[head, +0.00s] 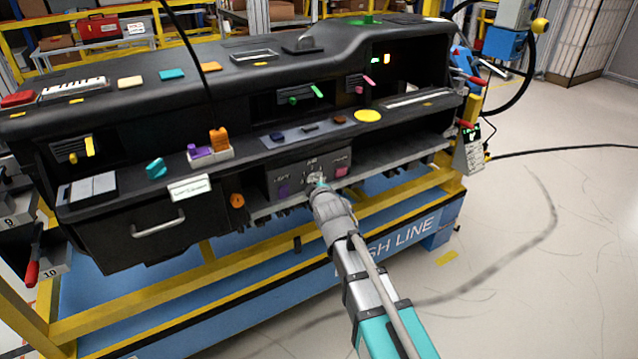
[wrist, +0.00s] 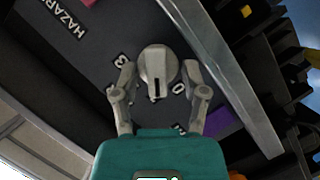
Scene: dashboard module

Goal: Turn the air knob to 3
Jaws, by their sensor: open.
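The air knob (wrist: 157,65) is a round grey knob with a raised grip bar and a dark pointer mark. In the wrist view the mark points down the picture, towards my gripper's teal palm. A label 0 (wrist: 178,88) is close to the right of the mark, and a label 3 (wrist: 122,60) is to the knob's left. My gripper (wrist: 159,72) is open, with one finger on each side of the knob; I cannot tell whether they touch it. In the head view my gripper (head: 318,183) is at the control panel (head: 300,182) and mostly hides the knob.
A pink button (head: 341,172) is right of the knob and a purple button (head: 283,191) left of it. A grey ledge (head: 262,213) runs below the panel. A drawer with a handle (head: 158,224) is further left. Open floor lies to the right.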

